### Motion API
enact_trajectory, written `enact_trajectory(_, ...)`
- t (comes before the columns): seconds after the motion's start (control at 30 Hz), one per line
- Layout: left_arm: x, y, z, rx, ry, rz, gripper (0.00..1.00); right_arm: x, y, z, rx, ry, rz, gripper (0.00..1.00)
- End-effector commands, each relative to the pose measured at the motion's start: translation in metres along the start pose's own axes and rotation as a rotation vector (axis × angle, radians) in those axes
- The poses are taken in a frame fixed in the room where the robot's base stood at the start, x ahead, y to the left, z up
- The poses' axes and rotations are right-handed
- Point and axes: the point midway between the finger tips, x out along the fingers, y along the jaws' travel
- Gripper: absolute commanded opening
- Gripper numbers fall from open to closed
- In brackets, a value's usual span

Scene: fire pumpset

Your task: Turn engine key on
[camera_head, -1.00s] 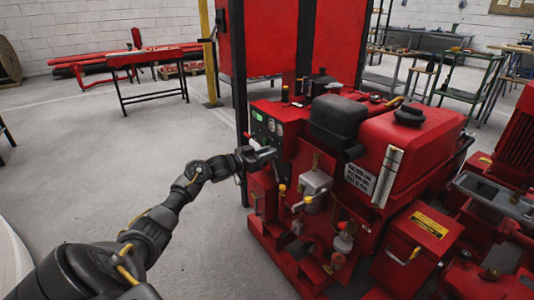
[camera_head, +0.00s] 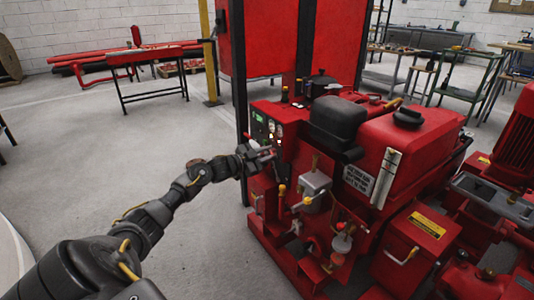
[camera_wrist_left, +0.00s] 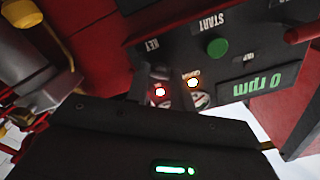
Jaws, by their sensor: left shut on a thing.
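The engine control panel (camera_head: 258,124) is a dark plate at the left end of the red pumpset. In the left wrist view it appears upside down, with a START label, a green button (camera_wrist_left: 217,47), a KEY label (camera_wrist_left: 152,44) and a green "0 rpm" display (camera_wrist_left: 270,86). A red light (camera_wrist_left: 160,91) and an orange light (camera_wrist_left: 193,83) glow beside my gripper. My left gripper (camera_head: 268,153) is at the panel's lower part, shut on the engine key. The key itself is hidden by the gripper body. My right gripper is out of view.
A grey box with a yellow-tipped lever (camera_head: 314,188) sits right of the gripper. The black engine cover (camera_head: 337,122) and red tank (camera_head: 411,139) stand behind it. Open floor (camera_head: 130,155) lies left. A red-topped table (camera_head: 150,56) stands farther back.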

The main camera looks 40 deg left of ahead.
Motion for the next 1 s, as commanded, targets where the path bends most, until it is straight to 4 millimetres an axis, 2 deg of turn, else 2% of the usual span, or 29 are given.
enact_trajectory(0.4,0.0001,0.0007,-0.0002,0.176,0.001,0.001,0.01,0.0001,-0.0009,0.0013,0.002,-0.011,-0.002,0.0)
enact_trajectory(0.93,0.0002,0.001,-0.0001,0.197,0.001,0.001,0.01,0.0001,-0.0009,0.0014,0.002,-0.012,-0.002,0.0)
enact_trajectory(0.97,0.0002,0.001,-0.0001,0.197,0.001,0.001,0.28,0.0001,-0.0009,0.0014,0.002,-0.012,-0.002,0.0)
enact_trajectory(1.0,0.0002,0.001,-0.0001,0.197,0.001,0.001,0.33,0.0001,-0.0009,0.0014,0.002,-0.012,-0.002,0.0)
